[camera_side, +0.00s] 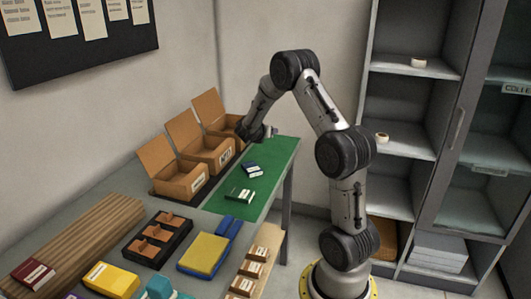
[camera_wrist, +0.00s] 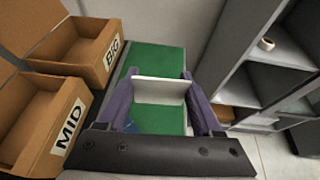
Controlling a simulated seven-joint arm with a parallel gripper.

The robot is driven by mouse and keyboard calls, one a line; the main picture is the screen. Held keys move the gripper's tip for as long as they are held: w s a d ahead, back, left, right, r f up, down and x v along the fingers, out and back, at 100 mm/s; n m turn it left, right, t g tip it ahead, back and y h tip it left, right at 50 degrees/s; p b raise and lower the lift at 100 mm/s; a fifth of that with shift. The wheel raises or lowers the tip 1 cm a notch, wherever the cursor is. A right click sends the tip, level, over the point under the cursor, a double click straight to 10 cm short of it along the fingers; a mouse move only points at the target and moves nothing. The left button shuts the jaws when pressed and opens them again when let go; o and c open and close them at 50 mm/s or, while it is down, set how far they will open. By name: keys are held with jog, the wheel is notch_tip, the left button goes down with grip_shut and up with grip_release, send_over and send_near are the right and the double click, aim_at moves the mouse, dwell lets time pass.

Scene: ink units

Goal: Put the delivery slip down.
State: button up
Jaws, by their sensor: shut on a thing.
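The delivery slip (camera_wrist: 160,92) is a white flat piece in the wrist view, held between the two purple fingers of my gripper (camera_wrist: 160,76). A green mat shows beyond the slip and below it. In the side view my gripper (camera_side: 267,133) is above the far end of the green mat (camera_side: 278,158), close to the cardboard boxes. The slip cannot be made out there. The gap between slip and mat is hard to judge.
Open cardboard boxes stand left of the mat; the wrist view shows one marked MID (camera_wrist: 38,125) and one marked BIG (camera_wrist: 85,48). A grey shelf (camera_side: 410,100) stands at right.

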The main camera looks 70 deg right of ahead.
jog(key=s+d+g, duration=0.1)
jog(key=s+d, duration=0.1)
jog(key=s, duration=0.1)
send_over(266, 150)
jog(key=a, duration=0.1)
jog(key=shift+m, duration=0.4)
jog(key=f, duration=0.9)
jog(key=shift+s+f, duration=0.1)
jog(key=shift+s, duration=0.3)
jog(key=shift+w+d+f, duration=0.35)
jog(key=shift+d+f, duration=0.25)
jog(key=shift+f, duration=1.6)
jog(key=shift+f, duration=0.15)
jog(key=o, duration=1.4)
jog(key=shift+o, duration=0.2)
